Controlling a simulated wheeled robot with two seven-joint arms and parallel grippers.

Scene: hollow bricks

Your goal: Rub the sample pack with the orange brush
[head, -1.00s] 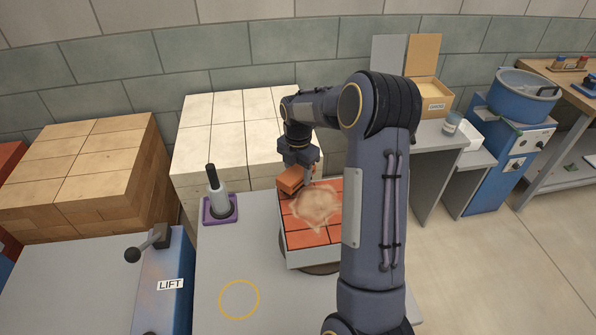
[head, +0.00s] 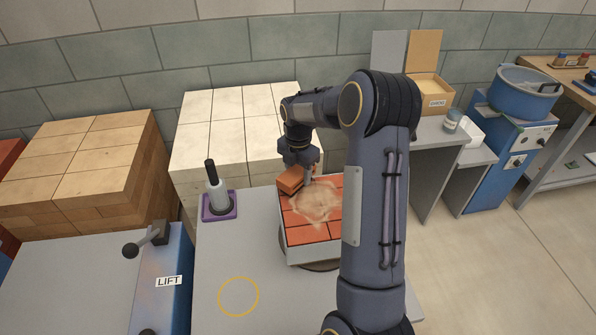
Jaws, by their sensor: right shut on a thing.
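The sample pack (head: 300,236) is a block of red-orange bricks in a pale tray on the grey table. A pale dusty patch (head: 315,201) covers much of its top. My right gripper (head: 303,168) is shut on the orange brush (head: 292,182), at the pack's back left corner. The brush's lower side is at the pack's top; whether it touches cannot be told. My right arm hides the pack's right side. My left gripper is not in view.
A yellow ring (head: 238,296) marks the clear table front. White blocks (head: 215,135) are stacked behind. A blue lift unit (head: 172,275) with a lever is at left.

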